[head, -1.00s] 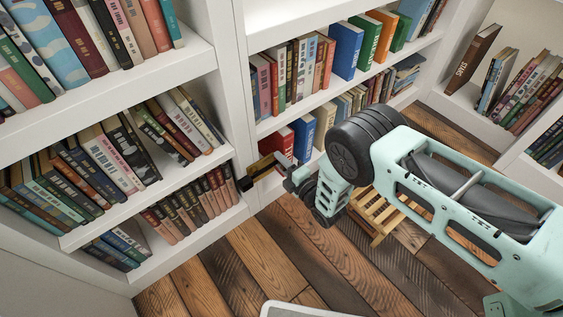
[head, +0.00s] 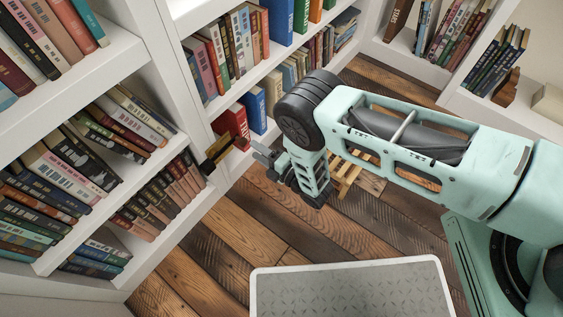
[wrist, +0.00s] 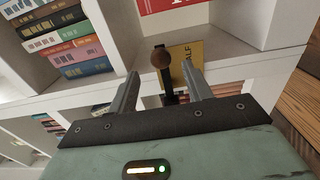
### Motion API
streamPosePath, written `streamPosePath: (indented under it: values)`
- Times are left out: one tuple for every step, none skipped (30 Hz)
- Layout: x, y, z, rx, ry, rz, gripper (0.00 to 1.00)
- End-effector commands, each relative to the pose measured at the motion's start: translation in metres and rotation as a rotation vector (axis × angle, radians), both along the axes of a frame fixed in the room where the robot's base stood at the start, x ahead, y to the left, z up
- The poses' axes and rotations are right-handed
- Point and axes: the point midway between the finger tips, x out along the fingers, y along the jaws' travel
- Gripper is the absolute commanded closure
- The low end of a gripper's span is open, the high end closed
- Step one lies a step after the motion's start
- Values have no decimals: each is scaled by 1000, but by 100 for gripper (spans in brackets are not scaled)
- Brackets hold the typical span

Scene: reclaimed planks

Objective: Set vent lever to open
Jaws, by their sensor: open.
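The vent lever shows in the wrist view as a dark stem with a round brown knob (wrist: 161,57). It stands in front of a brass plate (wrist: 196,52) on the white shelf edge; part of a word, seemingly "HALF", is readable on the plate. In the head view the brass plate (head: 219,146) sticks out by the shelf upright, with a dark part at its lower left end. My gripper (wrist: 160,74) is open, its two fingers to either side of the lever in the wrist picture. In the head view my gripper (head: 262,152) is a little right of the plate. Contact cannot be told.
White bookshelves (head: 160,75) full of books stand behind and left of the plate. A red book (head: 232,122) is on the low shelf just behind it. A slatted wooden item (head: 350,172) is on the plank floor (head: 225,235) beyond my arm.

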Motion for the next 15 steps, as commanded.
streamPosePath:
  values:
    - [-9,-10,3,-4,3,0,50]
    - [-13,-16,2,-5,3,0,50]
    - [-19,-23,2,-5,3,0,50]
    - [-23,-28,3,-4,2,0,50]
    - [-27,-33,2,-4,2,-1,50]
    - [-33,-39,2,-4,2,-1,50]
    - [-36,-43,2,-4,2,-1,50]
    - [-40,-47,2,-3,1,-1,50]
    - [-44,-52,2,-4,2,-1,50]
    - [-47,-55,1,-3,1,-1,50]
    - [-49,-58,1,-2,1,-2,50]
    - [-52,-61,1,-2,1,-2,50]
    - [-53,-63,1,-1,0,-2,50]
    - [-55,-65,1,-1,-1,-2,50]
    - [-56,-67,1,-1,0,-2,50]
